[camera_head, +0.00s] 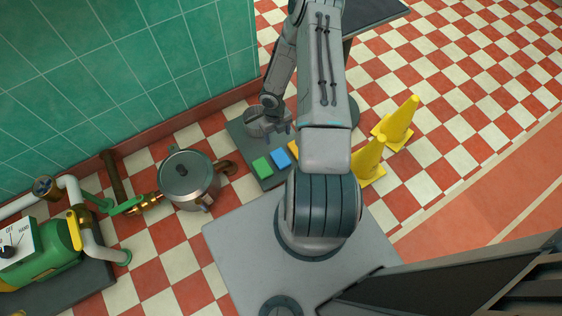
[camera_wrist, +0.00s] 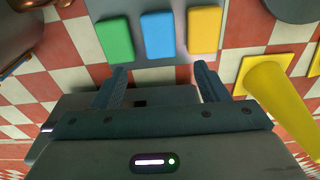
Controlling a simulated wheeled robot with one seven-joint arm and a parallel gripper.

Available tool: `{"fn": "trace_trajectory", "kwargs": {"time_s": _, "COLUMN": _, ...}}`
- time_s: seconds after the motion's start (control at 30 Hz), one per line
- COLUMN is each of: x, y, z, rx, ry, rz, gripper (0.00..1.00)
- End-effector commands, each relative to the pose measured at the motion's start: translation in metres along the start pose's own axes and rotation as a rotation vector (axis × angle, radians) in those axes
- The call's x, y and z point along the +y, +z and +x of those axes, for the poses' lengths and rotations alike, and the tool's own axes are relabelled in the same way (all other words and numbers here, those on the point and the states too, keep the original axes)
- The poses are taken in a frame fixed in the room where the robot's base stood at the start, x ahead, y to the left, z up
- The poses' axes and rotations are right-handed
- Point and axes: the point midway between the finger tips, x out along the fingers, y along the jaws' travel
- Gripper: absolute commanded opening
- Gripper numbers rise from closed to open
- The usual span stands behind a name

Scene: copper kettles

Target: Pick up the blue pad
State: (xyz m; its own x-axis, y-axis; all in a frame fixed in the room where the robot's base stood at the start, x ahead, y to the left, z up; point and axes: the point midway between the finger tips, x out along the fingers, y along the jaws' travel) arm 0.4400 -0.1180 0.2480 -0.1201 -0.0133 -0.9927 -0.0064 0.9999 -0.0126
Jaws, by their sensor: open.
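The blue pad (camera_wrist: 158,35) lies flat on a dark grey board, between a green pad (camera_wrist: 115,38) and a yellow pad (camera_wrist: 204,29) in the wrist view. In the head view the blue pad (camera_head: 281,159) shows to the right of the green pad (camera_head: 262,167), with part of the yellow pad (camera_head: 293,149) behind my arm. My gripper (camera_wrist: 158,78) is open and empty. Its two fingers point toward the row of pads, with the blue pad ahead of the gap between them. In the head view my gripper (camera_head: 287,128) is beyond the pads and small.
The dark board (camera_head: 241,133) lies on the checkered floor near the green tiled wall. A metal kettle (camera_head: 188,178) with pipes stands to its left. Yellow cones (camera_head: 398,122) stand to the right. A green machine (camera_head: 45,252) is at the far left.

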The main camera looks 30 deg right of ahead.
Motion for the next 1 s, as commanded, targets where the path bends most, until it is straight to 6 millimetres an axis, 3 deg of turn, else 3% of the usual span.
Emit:
{"fn": "trace_trajectory", "kwargs": {"time_s": 0.4, "x": 0.003, "y": -0.001, "z": 0.076, "rx": 0.002, "ry": 0.01, "rz": -0.033, "gripper": 0.67}}
{"fn": "trace_trajectory", "kwargs": {"time_s": 0.77, "x": 0.003, "y": -0.002, "z": 0.101, "rx": 0.001, "ry": 0.009, "rz": -0.03, "gripper": 0.67}}
{"fn": "trace_trajectory", "kwargs": {"time_s": 1.0, "x": 0.002, "y": -0.005, "z": 0.134, "rx": 0.002, "ry": 0.01, "rz": -0.03, "gripper": 0.67}}
